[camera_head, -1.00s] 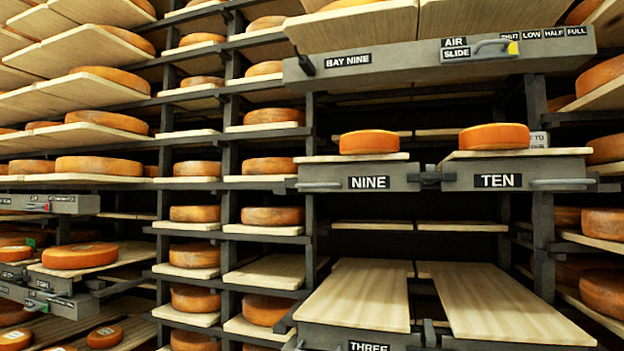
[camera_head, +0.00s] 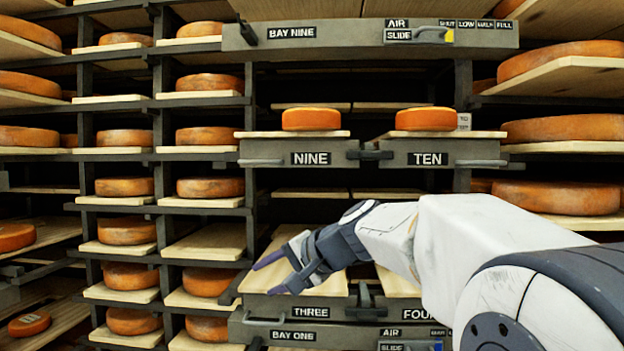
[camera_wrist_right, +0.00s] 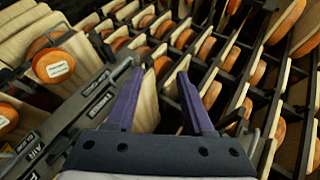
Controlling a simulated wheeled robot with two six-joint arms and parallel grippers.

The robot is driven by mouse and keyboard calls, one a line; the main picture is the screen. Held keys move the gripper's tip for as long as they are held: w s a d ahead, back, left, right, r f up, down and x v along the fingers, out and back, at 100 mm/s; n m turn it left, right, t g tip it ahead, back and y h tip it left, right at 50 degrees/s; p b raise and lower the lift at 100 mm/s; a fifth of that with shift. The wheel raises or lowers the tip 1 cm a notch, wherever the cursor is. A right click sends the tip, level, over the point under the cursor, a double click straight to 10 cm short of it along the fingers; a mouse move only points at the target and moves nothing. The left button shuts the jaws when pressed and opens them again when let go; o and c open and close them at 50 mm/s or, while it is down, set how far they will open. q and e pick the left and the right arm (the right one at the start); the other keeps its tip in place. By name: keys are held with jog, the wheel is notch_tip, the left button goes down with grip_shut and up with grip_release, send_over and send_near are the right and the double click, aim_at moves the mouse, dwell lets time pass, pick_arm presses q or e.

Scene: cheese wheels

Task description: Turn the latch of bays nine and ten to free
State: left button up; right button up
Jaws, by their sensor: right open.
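The drawer fronts of bay nine (camera_head: 298,153) and bay ten (camera_head: 443,153) stand side by side on the rack. A dark latch (camera_head: 370,155) bridges the gap between them and lies about level. My right gripper (camera_head: 265,276) is open and empty, below and left of that latch, in front of the pale board of bay three. In the right wrist view its two purple fingers (camera_wrist_right: 159,75) are spread, with nothing held between them. The latch of nine and ten cannot be made out in that view. My left gripper is not in view.
An orange cheese wheel (camera_head: 311,119) sits on bay nine's board and another (camera_head: 427,119) on bay ten's. A grey beam (camera_head: 350,35) labelled BAY NINE, with an air slide, runs above. Racks of cheeses stand on both sides.

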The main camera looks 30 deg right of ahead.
jog(key=d+r+m+t+h+p, duration=0.1)
jog(key=d+r+m+t+h, duration=0.3)
jog(key=d+r, duration=0.95)
jog(key=m+t+h+p, duration=0.1)
jog(key=m+t+h, duration=0.2)
jog(key=m+h, duration=0.15)
send_near(372, 155)
jog(key=shift+m+y, duration=0.25)
jog(key=shift+y, duration=0.2)
jog(key=w+p, duration=0.1)
jog(key=w, duration=0.2)
jog(key=w+d+p, duration=0.1)
jog(key=w+p, duration=0.1)
jog(key=w, duration=0.1)
jog(key=w+p, duration=0.1)
jog(key=w, duration=0.1)
jog(key=shift+w+d+r, duration=0.3)
jog(key=shift+w+d, duration=0.1)
jog(key=shift+w+d+f+p, duration=0.15)
jog(key=shift+w+p, duration=0.2)
jog(key=shift+w, duration=0.3)
grip_shut()
